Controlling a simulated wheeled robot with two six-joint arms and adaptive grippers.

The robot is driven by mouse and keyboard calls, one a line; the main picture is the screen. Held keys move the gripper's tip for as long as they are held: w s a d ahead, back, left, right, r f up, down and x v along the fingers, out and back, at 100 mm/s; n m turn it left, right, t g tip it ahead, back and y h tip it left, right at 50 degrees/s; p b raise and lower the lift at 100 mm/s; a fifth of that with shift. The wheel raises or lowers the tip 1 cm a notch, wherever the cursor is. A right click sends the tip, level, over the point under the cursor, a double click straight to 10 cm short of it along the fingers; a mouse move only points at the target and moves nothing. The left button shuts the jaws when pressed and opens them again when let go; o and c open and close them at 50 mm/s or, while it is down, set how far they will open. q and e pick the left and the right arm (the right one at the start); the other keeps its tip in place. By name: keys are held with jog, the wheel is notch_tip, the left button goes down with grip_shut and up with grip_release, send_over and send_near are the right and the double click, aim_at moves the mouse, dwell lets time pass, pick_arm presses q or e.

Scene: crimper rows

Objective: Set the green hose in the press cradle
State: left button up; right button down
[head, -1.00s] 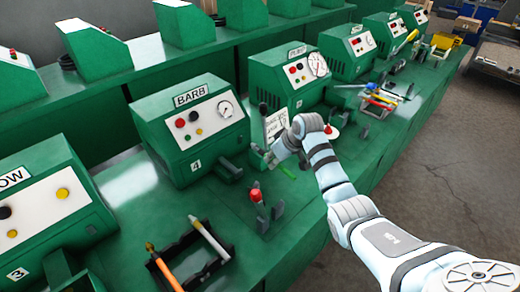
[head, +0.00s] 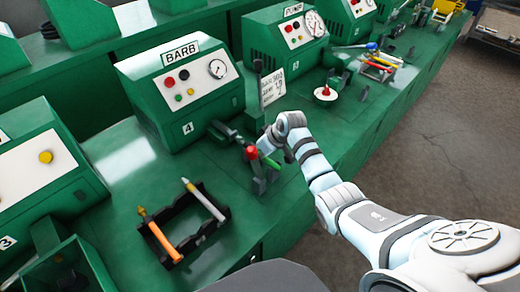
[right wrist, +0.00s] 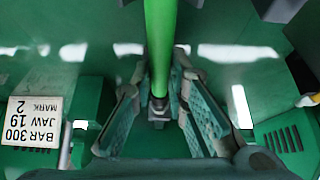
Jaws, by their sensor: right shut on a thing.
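The green hose (head: 270,162) is held by my right gripper (head: 272,140), beside the red-knobbed lever in front of the BARB press (head: 185,95). In the right wrist view the green hose (right wrist: 160,45) runs from the top edge down between the fingers of my right gripper (right wrist: 160,105). A low dark stand with upright posts (head: 259,185), which looks like the press cradle, is just below the hose's near end. I cannot tell whether the hose touches it. My left gripper is not in view.
The red knob (head: 251,153) rises close to the hose. A printed card (head: 272,87) stands behind my gripper. More presses and colored tools line the bench farther away.

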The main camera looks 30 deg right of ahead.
jog(key=shift+f, duration=0.1)
jog(key=c, duration=1.5)
grip_release()
jog(key=v, duration=1.2)
